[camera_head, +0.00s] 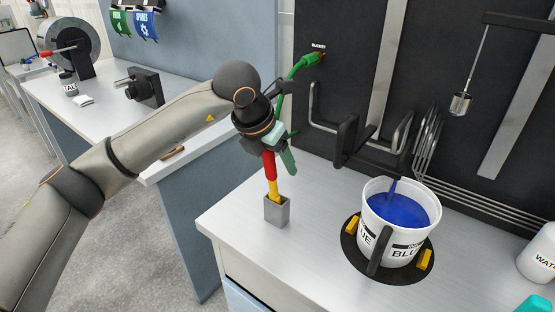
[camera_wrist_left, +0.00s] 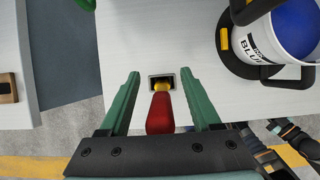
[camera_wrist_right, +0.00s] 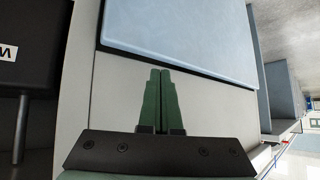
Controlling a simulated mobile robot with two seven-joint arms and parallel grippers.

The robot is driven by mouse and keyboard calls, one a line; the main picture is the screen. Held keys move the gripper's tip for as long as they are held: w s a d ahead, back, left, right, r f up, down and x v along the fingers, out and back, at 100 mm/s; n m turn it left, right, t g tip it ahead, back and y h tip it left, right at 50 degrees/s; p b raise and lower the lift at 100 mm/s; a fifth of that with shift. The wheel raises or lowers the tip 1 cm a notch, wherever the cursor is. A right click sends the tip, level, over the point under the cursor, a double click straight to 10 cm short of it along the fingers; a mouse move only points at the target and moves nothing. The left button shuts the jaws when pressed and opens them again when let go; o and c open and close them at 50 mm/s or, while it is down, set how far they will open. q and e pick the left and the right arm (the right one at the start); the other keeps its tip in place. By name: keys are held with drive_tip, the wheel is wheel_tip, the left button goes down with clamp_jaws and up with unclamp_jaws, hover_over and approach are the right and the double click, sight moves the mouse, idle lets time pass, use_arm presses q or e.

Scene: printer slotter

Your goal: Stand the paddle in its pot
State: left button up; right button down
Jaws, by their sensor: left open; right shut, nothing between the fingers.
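The paddle (camera_head: 269,170) has a red handle and a yellow lower part. It stands nearly upright with its yellow end inside the small grey square pot (camera_head: 277,211) on the light counter. In the left wrist view the red handle (camera_wrist_left: 160,114) lies between the fingers, and the yellow part enters the pot's opening (camera_wrist_left: 150,82). My left gripper (camera_head: 284,150) is open around the top of the handle, with a gap on each side in the left wrist view (camera_wrist_left: 160,95). My right gripper (camera_wrist_right: 161,72) is shut and empty; it is outside the head view.
A white bucket (camera_head: 388,250) of blue liquid stands in a black holder (camera_head: 350,262) right of the pot. The counter in front of the bucket is partly clear.

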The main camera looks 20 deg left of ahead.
use_arm(q)
drive_tip(key=v, duration=1.2)
drive_tip(key=shift+r, duration=0.2)
drive_tip(key=shift+s, duration=0.1)
drive_tip(key=shift+s+a, duration=0.1)
